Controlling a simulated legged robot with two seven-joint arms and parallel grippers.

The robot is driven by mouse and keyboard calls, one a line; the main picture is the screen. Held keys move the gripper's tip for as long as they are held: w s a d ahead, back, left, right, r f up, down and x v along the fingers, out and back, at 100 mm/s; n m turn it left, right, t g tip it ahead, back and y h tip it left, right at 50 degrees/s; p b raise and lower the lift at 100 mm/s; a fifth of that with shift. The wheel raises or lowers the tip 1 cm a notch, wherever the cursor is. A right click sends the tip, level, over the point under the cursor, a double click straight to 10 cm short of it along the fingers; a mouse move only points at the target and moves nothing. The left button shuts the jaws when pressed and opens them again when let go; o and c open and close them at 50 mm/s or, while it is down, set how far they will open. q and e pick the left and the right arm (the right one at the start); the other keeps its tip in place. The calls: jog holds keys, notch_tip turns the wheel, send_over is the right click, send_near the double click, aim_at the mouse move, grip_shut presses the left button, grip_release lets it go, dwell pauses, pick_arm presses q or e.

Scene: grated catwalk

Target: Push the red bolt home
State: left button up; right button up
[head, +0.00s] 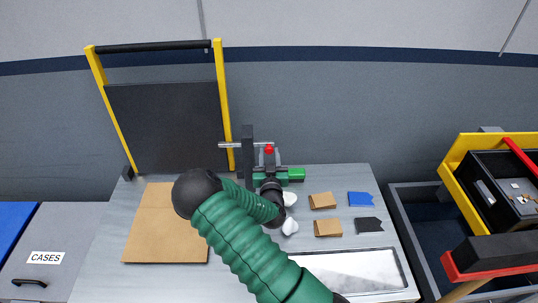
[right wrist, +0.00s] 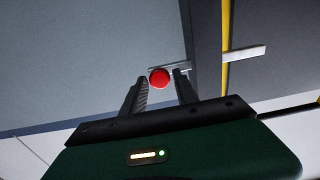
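The red knob of the bolt (head: 269,149) shows at the back of the worktop, and in the right wrist view (right wrist: 159,77) as a round red end. The silver bolt bar (head: 232,145) lies level through a dark upright post (head: 248,150) and reaches left to the yellow frame. My right gripper (head: 269,158) is at the knob, with its fingers pointing toward it. In the right wrist view the two fingers (right wrist: 160,84) stand apart on either side of the knob, with gaps visible. Whether a finger touches it I cannot tell. My left gripper is out of view.
A yellow-framed dark panel (head: 165,125) stands at the back left. A brown board (head: 150,230), brown pieces (head: 322,201), a blue piece (head: 360,199) and a metal tray (head: 350,270) lie on the worktop. An open bin (head: 420,205) is at the right.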

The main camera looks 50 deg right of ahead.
grip_shut()
jog(key=shift+w+a+f+b, duration=0.1)
jog(key=shift+w+a+b, duration=0.4)
jog(key=shift+w, duration=0.2)
jog(key=shift+o, duration=0.8)
grip_release()
jog(key=shift+o, duration=1.2)
jog(key=shift+w+a, duration=0.1)
